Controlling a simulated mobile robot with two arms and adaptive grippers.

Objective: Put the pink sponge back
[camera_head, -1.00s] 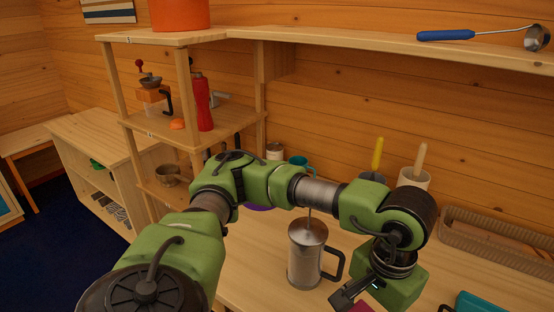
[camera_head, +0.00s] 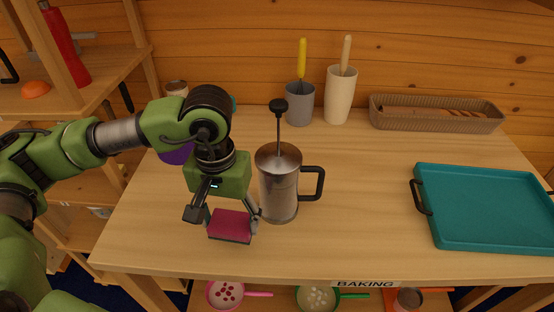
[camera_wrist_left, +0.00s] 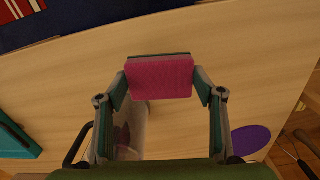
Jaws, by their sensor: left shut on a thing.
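The pink sponge (camera_head: 230,225) has a dark layer along one long side. My left gripper (camera_head: 226,218) is shut on it, and it sits between the two fingers over the front left part of the wooden table (camera_head: 350,210). In the left wrist view the sponge (camera_wrist_left: 160,78) shows between the fingertips (camera_wrist_left: 162,84), with table top behind it. I cannot tell whether it touches the table. My right gripper is in neither view.
A steel French press (camera_head: 279,187) stands close beside my left gripper. A teal tray (camera_head: 485,208) lies at the right. A grey cup (camera_head: 300,104), a cream holder (camera_head: 340,97) and a woven basket (camera_head: 435,114) stand at the back. The table's middle is clear.

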